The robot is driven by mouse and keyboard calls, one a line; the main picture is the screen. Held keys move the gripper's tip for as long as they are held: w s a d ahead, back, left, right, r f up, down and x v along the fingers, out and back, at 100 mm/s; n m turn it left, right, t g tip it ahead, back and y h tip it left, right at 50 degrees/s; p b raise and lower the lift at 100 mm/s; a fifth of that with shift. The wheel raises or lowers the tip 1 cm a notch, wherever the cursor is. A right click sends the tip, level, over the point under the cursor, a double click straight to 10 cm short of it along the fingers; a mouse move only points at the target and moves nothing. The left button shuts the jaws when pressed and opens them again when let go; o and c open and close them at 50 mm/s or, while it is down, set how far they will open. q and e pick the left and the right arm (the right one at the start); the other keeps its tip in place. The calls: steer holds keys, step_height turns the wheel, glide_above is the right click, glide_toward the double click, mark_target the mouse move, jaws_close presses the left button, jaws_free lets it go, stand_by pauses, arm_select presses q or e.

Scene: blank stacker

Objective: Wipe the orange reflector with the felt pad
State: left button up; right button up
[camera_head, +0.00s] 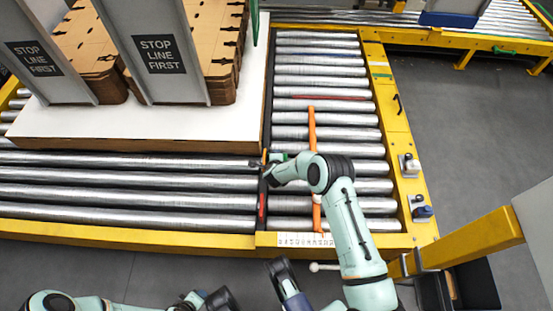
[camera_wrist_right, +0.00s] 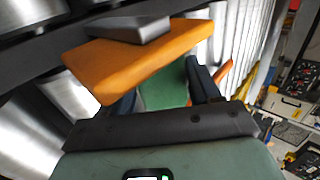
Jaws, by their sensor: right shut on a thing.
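The orange reflector (camera_wrist_right: 140,62) is a block with a grey piece (camera_wrist_right: 128,28) on its top, large in the right wrist view. In the head view the reflector (camera_head: 264,157) is a tiny orange spot at the guide rail, mostly hidden by my right arm. My right gripper (camera_wrist_right: 165,92) is shut on the green felt pad (camera_wrist_right: 164,86). The pad's far end goes out of sight at the reflector; whether they touch I cannot tell. Parts of my left arm show at the bottom edge of the head view, its jaws not clear.
A long orange bar (camera_head: 312,150) lies across the steel rollers (camera_head: 318,75) beside my right arm. A white pallet (camera_head: 150,132) with stacked brown blanks (camera_head: 212,45) and grey "STOP LINE FIRST" plates (camera_head: 160,55) stands left. A yellow frame (camera_head: 398,130) borders the rollers; grey floor lies right.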

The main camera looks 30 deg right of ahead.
steer(key=shift+s+a+p, duration=0.8)
steer(key=shift+s+a, duration=0.05)
steer(key=shift+s, duration=0.25)
steer(key=shift+s+a+p, duration=0.4)
steer(key=shift+s+p, duration=0.2)
steer(key=shift+s, duration=0.2)
steer(key=shift+s+a+p, duration=0.35)
steer(key=shift+s+p, duration=0.2)
steer(key=shift+s, duration=0.2)
steer(key=shift+s+d+p, duration=0.25)
steer(key=shift+s+d, duration=0.35)
steer(key=shift+d, duration=0.35)
steer(key=shift+s+d+p, duration=0.25)
steer(key=shift+s+d, duration=0.3)
steer(key=shift+d, duration=0.4)
steer(key=shift+s+d, duration=0.45)
steer(key=shift+d, duration=0.3)
steer(key=shift+s+d+p, duration=0.2)
steer(key=shift+s+d, duration=0.2)
steer(key=shift+d, duration=0.25)
steer(key=shift+s+d+p, duration=0.15)
steer(key=shift+s+d, duration=0.2)
steer(key=shift+d, duration=0.25)
